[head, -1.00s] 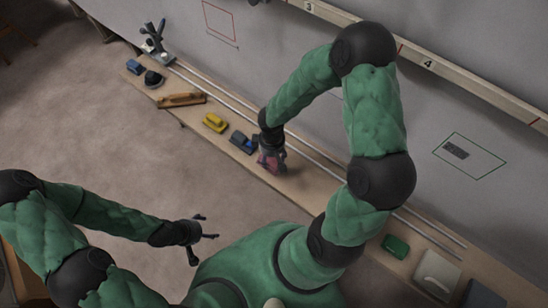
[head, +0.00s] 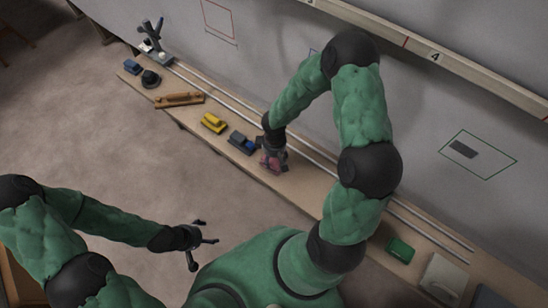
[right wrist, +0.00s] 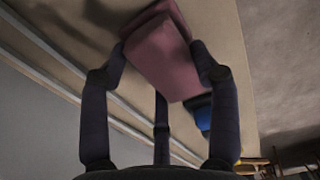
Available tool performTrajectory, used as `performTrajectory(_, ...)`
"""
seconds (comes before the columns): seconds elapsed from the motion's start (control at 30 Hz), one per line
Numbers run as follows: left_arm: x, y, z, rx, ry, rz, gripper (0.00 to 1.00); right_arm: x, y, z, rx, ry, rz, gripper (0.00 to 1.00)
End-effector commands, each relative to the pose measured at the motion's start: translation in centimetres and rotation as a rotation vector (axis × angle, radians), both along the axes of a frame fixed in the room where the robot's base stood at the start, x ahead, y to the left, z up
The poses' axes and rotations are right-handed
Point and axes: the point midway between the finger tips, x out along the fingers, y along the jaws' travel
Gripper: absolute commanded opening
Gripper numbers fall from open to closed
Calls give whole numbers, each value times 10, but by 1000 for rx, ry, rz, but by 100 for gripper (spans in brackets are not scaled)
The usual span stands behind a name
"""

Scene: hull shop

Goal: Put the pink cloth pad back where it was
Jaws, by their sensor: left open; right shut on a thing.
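The pink cloth pad (right wrist: 160,55) is between the fingers of my right gripper (right wrist: 162,60), which is shut on it. In the head view the pink pad (head: 271,163) shows at the tip of my right gripper (head: 273,158), over the shelf (head: 300,190) just right of the blue block-like item. I cannot tell whether the pad touches the shelf. My left gripper (head: 203,238) is open and empty, over the floor, away from the shelf.
On the shelf, a dark blue item (head: 241,143), a yellow item (head: 213,123) and a wooden tool (head: 180,99) lie to the left. A green item (head: 400,249) and a pale box (head: 441,277) lie to the right. Two rails (head: 318,152) run along the wall side.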

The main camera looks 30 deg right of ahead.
Motion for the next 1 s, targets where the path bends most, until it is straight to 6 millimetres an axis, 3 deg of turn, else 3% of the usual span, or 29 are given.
performTrajectory(0.03, 0, 0, 0, 0, 0, 0, 77, 0, 0, 0, 0, 0, 0, 33)
performTrajectory(0.07, 0, 0, 0, 0, 0, 0, 77, 0, 0, 0, 0, 0, 0, 70)
performTrajectory(0.1, 0, 0, 0, 0, 0, 0, 77, 0, 0, 0, 0, 0, 0, 81)
performTrajectory(0.13, 0, 0, 0, 0, 0, 0, 77, 0, 0, 0, 0, 1, 0, 85)
performTrajectory(0.57, 0, 0, 4, 0, 0, 0, 77, 0, 0, 6, 0, 0, -1, 85)
performTrajectory(1.0, 0, 0, 45, 0, 0, 0, 77, 0, 0, 86, -1, -2, -1, 85)
